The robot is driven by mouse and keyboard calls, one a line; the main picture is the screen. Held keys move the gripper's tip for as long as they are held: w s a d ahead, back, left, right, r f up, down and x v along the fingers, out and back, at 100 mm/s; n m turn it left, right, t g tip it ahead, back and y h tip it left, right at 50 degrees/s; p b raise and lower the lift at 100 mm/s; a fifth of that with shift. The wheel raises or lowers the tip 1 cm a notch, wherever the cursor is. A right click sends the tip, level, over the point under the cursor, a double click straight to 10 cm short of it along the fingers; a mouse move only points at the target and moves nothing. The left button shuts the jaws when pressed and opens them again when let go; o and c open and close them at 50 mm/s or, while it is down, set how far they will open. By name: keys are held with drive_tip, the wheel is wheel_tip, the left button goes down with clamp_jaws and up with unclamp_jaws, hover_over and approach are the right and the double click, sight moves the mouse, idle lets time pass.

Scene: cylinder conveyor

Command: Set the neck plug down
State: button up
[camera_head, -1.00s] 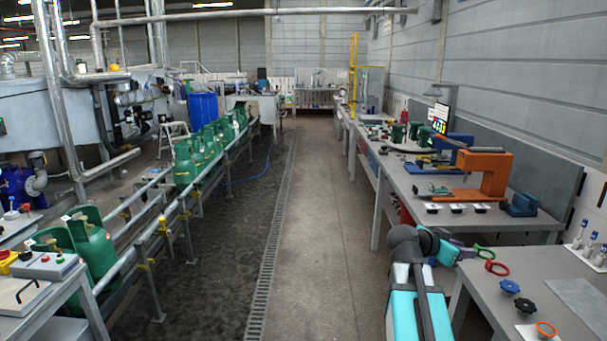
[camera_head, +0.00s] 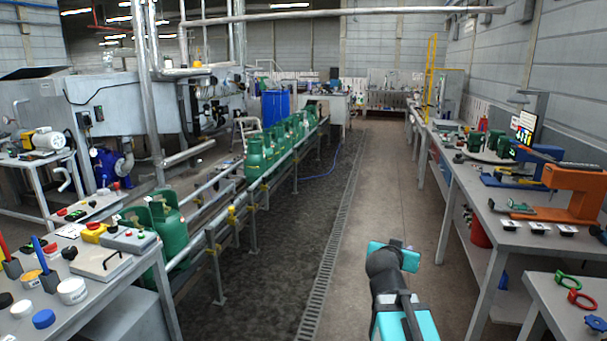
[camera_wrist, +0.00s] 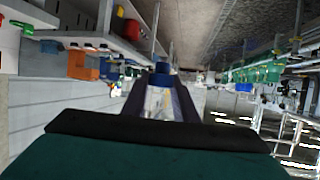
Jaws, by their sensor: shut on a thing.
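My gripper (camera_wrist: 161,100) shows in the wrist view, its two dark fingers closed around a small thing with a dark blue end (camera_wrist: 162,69). I take this to be the neck plug. It is held in the air, clear of the benches. In the head view my arm reaches up from the bottom, right of centre, over the aisle floor. The fingers and the plug cannot be made out there.
The left bench (camera_head: 92,328) holds jars, a control box (camera_head: 130,240) and other small items. Green cylinders (camera_head: 255,160) stand along the conveyor. The right benches (camera_head: 455,180) carry an orange press (camera_head: 577,193), rings and knobs. The aisle floor (camera_head: 400,180) is clear.

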drive_tip(key=w+a+n+y, duration=0.1)
drive_tip(key=a, duration=0.2)
drive_tip(key=w+a+r+n+t+y, duration=0.1)
drive_tip(key=a+y, duration=0.1)
drive_tip(key=a, duration=0.1)
drive_tip(key=w+a+r+n+y, duration=0.1)
drive_tip(key=a+n, duration=0.1)
drive_tip(key=a, duration=0.1)
drive_tip(key=shift+a+r+t+y, duration=0.1)
drive_tip(key=shift+a+t+y, duration=0.2)
drive_tip(key=shift+a, duration=0.05)
drive_tip(key=shift+c, duration=0.2)
drive_tip(key=shift+w+a+r+n+y, duration=0.25)
drive_tip(key=shift+a+r+n+y, duration=0.25)
drive_tip(key=shift+r+y, duration=0.1)
drive_tip(key=shift+w+a+r+n+y, duration=0.25)
drive_tip(key=shift+a+r+n+y, duration=0.2)
drive_tip(key=shift+r+n+y, duration=0.1)
drive_tip(key=shift+s, duration=0.1)
